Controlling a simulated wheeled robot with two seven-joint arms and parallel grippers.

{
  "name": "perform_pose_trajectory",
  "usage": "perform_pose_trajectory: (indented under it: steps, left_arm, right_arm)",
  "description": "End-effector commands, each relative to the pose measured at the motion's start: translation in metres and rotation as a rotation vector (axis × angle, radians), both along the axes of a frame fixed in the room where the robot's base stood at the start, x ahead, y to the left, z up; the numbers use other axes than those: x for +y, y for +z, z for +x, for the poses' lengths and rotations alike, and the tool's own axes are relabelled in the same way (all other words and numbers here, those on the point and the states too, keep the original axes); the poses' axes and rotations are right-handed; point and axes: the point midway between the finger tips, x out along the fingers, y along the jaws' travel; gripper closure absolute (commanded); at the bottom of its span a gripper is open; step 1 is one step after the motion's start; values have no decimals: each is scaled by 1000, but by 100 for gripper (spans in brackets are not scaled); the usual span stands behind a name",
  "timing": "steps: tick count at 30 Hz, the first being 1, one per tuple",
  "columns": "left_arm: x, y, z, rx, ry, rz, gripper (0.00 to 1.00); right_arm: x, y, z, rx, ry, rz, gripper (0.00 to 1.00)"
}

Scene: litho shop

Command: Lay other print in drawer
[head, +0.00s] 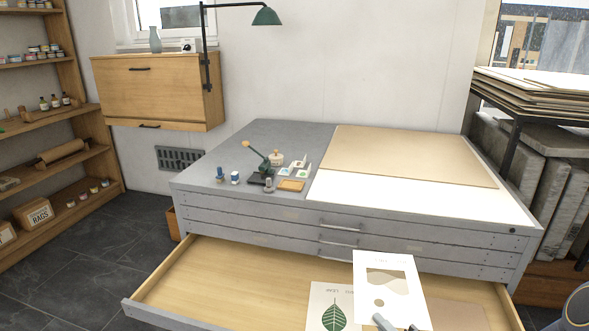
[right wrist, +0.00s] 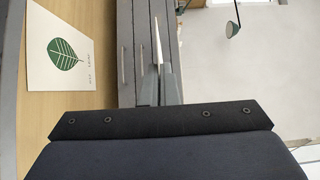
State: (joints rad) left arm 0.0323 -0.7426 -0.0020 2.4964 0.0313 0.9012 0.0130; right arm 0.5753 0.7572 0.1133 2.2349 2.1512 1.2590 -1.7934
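The white print with tan and beige shapes (head: 388,276) is held up over the open drawer (head: 215,270). My right gripper (head: 384,320) is shut on its near edge. In the right wrist view my right gripper's fingers (right wrist: 160,78) pinch the sheet, which shows edge-on as a thin pale strip (right wrist: 157,42). The print with a green leaf (head: 333,314) lies in the drawer, left of the held print and partly overlapped by it in the head view. The leaf print also shows in the right wrist view (right wrist: 60,75). My left gripper is not in view.
The grey cabinet top (head: 285,135) holds a small press (head: 262,172), bottles, a tan board (head: 400,155) and a white sheet (head: 420,198). A brownish sheet (head: 456,314) lies at the drawer's right. The drawer's left part is bare.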

Motion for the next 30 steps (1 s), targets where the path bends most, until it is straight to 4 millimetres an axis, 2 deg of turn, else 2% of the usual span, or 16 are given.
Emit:
perform_pose_trajectory:
  steps: [1,3,9,12,17,22,26,30]
  left_arm:
    - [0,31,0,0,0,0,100]
    - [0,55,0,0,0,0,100]
    - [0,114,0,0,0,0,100]
    - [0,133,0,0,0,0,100]
    - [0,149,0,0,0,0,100]
    - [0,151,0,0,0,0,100]
    - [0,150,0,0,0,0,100]
    - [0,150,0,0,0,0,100]
  right_arm:
    - [0,27,0,0,0,1,100]
    - [1,45,0,2,1,1,100]
    - [1,87,0,2,3,0,100]
    - [1,100,-1,1,3,-2,100]
    - [1,110,-1,2,4,-3,100]
    - [7,106,-7,7,-52,3,100]
    - [12,95,-19,17,-214,11,100]
    - [7,85,-32,13,-383,6,100]
